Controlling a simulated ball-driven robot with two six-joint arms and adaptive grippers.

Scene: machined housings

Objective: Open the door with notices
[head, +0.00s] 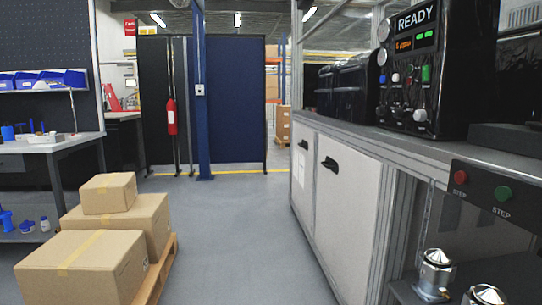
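Two pale cabinet doors sit under the long workbench on the right, and both look shut. The farther door (309,200) has a dark handle (303,145) near its top and what looks like a white sheet (299,167) on its face, too small to read. The nearer door (347,215) has a black handle (329,165) at its upper left and shows no sheet. Neither of my grippers is in view.
A pallet (161,268) with several cardboard boxes (88,264) stands at the front left. Grey floor (235,235) is clear between it and the cabinets. A button panel (492,192) and metal housings (435,272) are at the right. A blue post (203,120) stands ahead.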

